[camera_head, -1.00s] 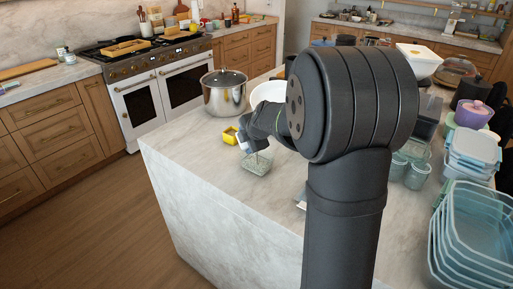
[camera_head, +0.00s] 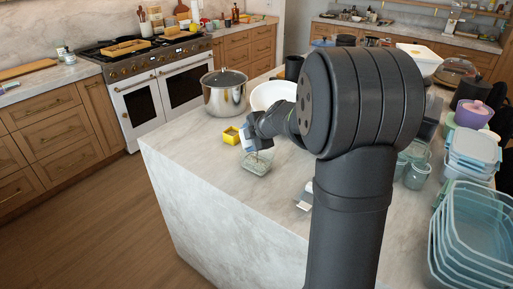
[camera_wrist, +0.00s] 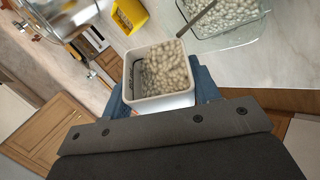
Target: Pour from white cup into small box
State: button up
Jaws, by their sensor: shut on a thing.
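The white cup (camera_wrist: 161,101) is a squarish white container with many pale bean-like pieces inside. My gripper (camera_wrist: 161,88) is shut on it, with a blue finger on each side. In the head view, my gripper (camera_head: 254,142) holds the cup beside and slightly above the small box. The small box (camera_head: 256,170) is clear, glass-like and open, standing on the counter. In the wrist view, the small box (camera_wrist: 251,36) holds similar pale pieces. A thin grey handle (camera_wrist: 197,18) runs from the box toward the cup's rim. No falling pieces are clearly visible now.
A yellow container (camera_head: 231,135) stands just left of my gripper. A steel pot (camera_head: 224,95) and a white bowl (camera_head: 272,95) stand behind. Glass boxes (camera_head: 470,235) crowd the right. The counter's front left (camera_head: 195,160) is clear.

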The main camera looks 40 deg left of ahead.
dwell(0.4)
jog(key=shift+w+d+r+m+g+y, duration=0.25)
jog(key=shift+m+g+y, duration=0.15)
jog(key=shift+g, duration=0.1)
jog(key=shift+w+d+m+g+y, duration=0.2)
jog(key=shift+w+m+g+y, duration=0.15)
jog(key=shift+y, duration=0.25)
jog(key=shift+s+a+n+t+h, duration=0.35)
jog(key=shift+s+n+t+h, duration=0.15)
jog(key=shift+h, duration=0.1)
jog(key=shift+s+a+f+t+h, duration=0.1)
jog(key=shift+f+t+h, duration=0.15)
jog(key=shift+h, duration=0.15)
